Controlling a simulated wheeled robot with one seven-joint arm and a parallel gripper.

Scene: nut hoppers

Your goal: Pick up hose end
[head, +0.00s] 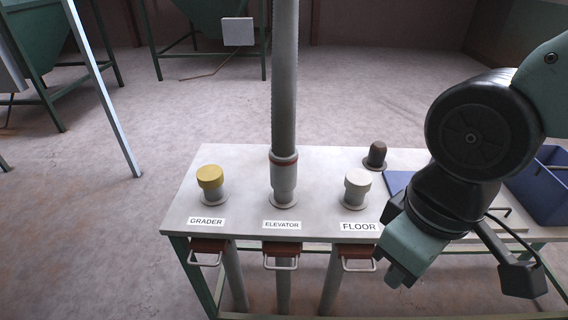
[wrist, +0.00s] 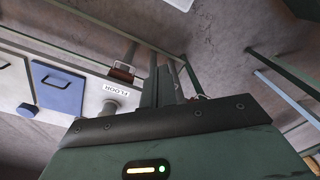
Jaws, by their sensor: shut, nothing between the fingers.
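The hose end (head: 284,178) is a grey coupling with a red ring. It sits upright on the port labelled ELEVATOR, and the thick grey hose (head: 285,80) rises from it out of the top of the head view. My gripper (head: 398,280) is at the table's front edge, right of the FLOOR label and well right of the hose end. It points down and looks shut and empty. In the wrist view its fingers (wrist: 163,88) are close together with nothing visible between them. I cannot make out the hose end in the wrist view.
The GRADER port has a yellow cap (head: 210,178) and the FLOOR port a white cap (head: 357,182). A dark cap (head: 376,154) stands behind. Red slide gates (head: 283,249) with handles hang at the front edge. A blue bin (head: 548,188) is at right. Green hopper stands are behind.

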